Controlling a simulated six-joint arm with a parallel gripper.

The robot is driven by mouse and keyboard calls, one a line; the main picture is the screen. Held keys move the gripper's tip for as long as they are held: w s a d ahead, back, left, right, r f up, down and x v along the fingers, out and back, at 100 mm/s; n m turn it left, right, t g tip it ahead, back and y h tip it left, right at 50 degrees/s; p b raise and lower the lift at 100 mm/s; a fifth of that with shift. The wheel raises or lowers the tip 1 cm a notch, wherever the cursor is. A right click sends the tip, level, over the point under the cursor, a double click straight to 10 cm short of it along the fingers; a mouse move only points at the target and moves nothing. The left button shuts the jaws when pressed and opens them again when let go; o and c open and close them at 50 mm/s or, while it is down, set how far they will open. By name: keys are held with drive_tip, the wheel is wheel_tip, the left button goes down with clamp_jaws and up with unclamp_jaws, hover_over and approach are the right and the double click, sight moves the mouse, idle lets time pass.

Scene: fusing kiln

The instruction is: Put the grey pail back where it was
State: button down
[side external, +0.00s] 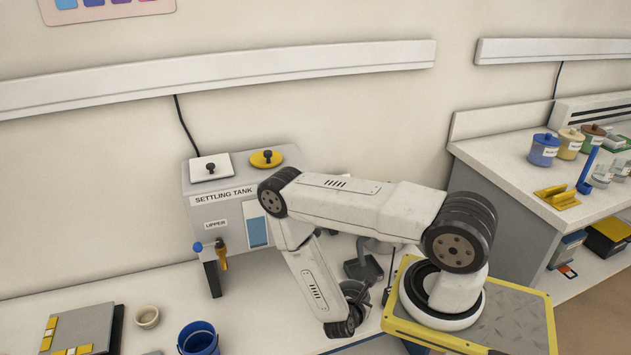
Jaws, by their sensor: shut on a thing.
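I cannot make out a grey pail in this view. A blue pail (198,338) stands on the bench at the bottom, left of my arm, cut by the lower edge. My arm reaches left from its base and folds down to the wrist over the bench. My gripper's fingers do not show; they are hidden by the wrist or out of frame, so what they hold cannot be seen.
A grey settling tank (222,205) with white and yellow lids and two taps stands behind my arm. A small beige bowl (147,316) and a grey slab (82,328) lie at left. Dark equipment (363,268) sits behind my wrist. The right bench (500,152) holds several jars.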

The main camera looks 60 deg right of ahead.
drive_tip(key=shift+f, duration=0.1)
drive_tip(key=c, duration=0.8)
unclamp_jaws()
drive_tip(key=shift+a+r, duration=0.1)
drive_tip(key=shift+r, duration=0.1)
drive_tip(key=v, duration=1.1)
drive_tip(key=shift+a+r, duration=0.2)
drive_tip(key=shift+a, duration=0.15)
drive_tip(key=shift+w, duration=0.1)
